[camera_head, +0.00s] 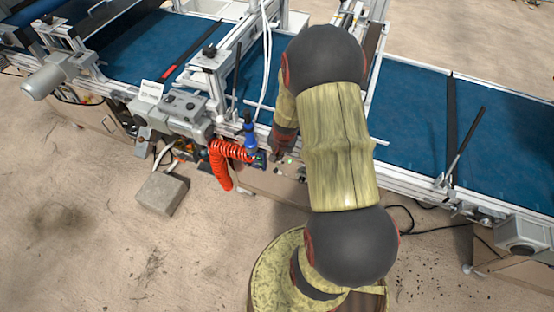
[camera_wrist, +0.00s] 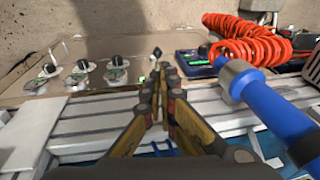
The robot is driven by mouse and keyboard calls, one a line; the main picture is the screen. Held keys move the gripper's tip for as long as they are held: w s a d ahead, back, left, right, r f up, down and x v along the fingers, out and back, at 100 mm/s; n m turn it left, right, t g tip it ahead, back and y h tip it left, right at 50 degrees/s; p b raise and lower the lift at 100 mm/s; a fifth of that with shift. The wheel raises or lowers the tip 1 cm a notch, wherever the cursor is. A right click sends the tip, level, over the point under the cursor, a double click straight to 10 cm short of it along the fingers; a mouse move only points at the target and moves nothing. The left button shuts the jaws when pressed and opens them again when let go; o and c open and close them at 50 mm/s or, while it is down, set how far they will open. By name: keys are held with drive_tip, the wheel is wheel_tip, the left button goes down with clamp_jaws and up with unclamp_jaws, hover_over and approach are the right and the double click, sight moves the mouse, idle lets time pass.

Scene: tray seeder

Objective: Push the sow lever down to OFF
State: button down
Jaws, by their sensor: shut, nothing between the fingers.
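A control panel (camera_wrist: 60,48) lies beyond the white rail in the wrist view. Several small black-topped switches stand on it, including a left one (camera_wrist: 49,69), a middle one (camera_wrist: 84,66) and a right one (camera_wrist: 115,61). Their labels are too small to read, so I cannot tell which is the sow lever. My gripper (camera_wrist: 160,66) is shut and empty, its fingertips over the panel to the right of these switches. A small green light shows beside the fingertips. In the head view my arm hides much of the panel, and my gripper (camera_head: 283,156) is near its edge.
A red coiled hose (camera_wrist: 245,42) and a blue-handled tool (camera_wrist: 275,108) are close on the right of my gripper. White rails (camera_wrist: 80,125) run below it. In the head view, blue conveyor belts (camera_head: 420,120) lie behind, and a concrete block (camera_head: 162,193) stands on the floor.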

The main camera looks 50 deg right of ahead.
sight(275, 170)
drive_tip(key=b+x, duration=0.4)
drive_tip(key=x, duration=0.8)
drive_tip(key=shift+f+b, duration=0.15)
drive_tip(key=shift+b, duration=0.25)
drive_tip(key=shift+s+a+f+p, duration=0.2)
drive_tip(key=shift+a+f+p, duration=0.15)
drive_tip(key=shift+f+p, duration=0.1)
idle(0.6)
drive_tip(key=shift+a, duration=0.1)
drive_tip(key=f+h, duration=0.1)
drive_tip(key=a+f+t+h, duration=0.1)
drive_tip(key=h, duration=0.1)
drive_tip(key=f+t+h, duration=0.1)
drive_tip(key=h, duration=0.1)
drive_tip(key=shift+s+a+f+n, duration=0.15)
drive_tip(key=shift+s+a+n, duration=0.05)
drive_tip(key=shift+s+n, duration=0.1)
idle(0.4)
drive_tip(key=shift+r+p, duration=0.65)
drive_tip(key=shift+r, duration=0.15)
